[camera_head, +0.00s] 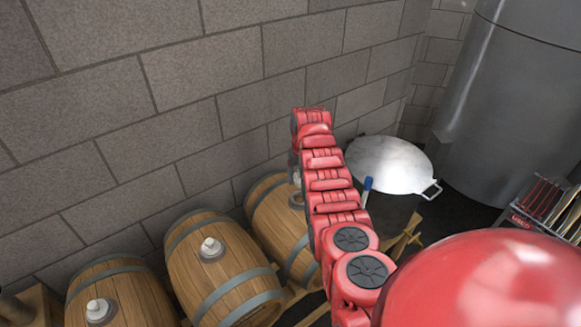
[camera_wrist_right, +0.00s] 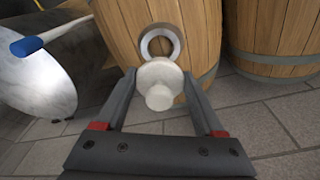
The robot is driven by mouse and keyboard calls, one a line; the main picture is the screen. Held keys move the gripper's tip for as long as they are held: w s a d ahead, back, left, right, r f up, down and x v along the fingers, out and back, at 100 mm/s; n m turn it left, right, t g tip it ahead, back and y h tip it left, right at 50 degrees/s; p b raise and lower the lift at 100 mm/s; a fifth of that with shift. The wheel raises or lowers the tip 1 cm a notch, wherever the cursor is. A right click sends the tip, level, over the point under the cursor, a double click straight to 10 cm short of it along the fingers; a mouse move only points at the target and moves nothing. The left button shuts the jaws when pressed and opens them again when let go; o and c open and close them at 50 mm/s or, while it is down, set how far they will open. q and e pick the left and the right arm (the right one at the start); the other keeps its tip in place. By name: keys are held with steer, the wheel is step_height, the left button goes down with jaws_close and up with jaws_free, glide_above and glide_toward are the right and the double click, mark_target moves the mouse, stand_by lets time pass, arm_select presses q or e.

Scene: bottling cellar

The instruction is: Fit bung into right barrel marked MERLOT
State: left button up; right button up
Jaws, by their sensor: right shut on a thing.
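The right barrel (camera_head: 270,215) is wooden with grey hoops and stands partly behind my right arm; no MERLOT marking is readable. In the right wrist view this barrel (camera_wrist_right: 120,25) shows a grey ring around its bung hole (camera_wrist_right: 160,43). My right gripper (camera_wrist_right: 160,78) is shut on a white bung (camera_wrist_right: 159,84). The bung overlaps the lower edge of the ring in that view and looks outside the hole; I cannot tell whether they touch. In the head view the gripper (camera_head: 296,176) is mostly hidden behind my red arm, over the barrel. My left gripper is not in view.
Two more barrels stand to the left, the middle one (camera_head: 215,270) and the left one (camera_head: 125,300), each with a white bung on top. A large pot with a pale lid (camera_head: 390,163) and a blue-handled tool (camera_head: 367,184) are right of my arm. A block wall (camera_head: 190,90) rises close behind.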

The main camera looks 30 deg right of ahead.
steer(key=shift+w, duration=0.2)
steer(key=shift+s+f, duration=0.4)
steer(key=shift+f, duration=0.05)
steer(key=shift+f+b, duration=0.3)
steer(key=shift+b, duration=0.1)
step_height(320, 180, down, 5)
steer(key=b, duration=0.3)
steer(key=shift+w+r, duration=0.15)
steer(key=shift+r, duration=0.1)
stand_by(0.6)
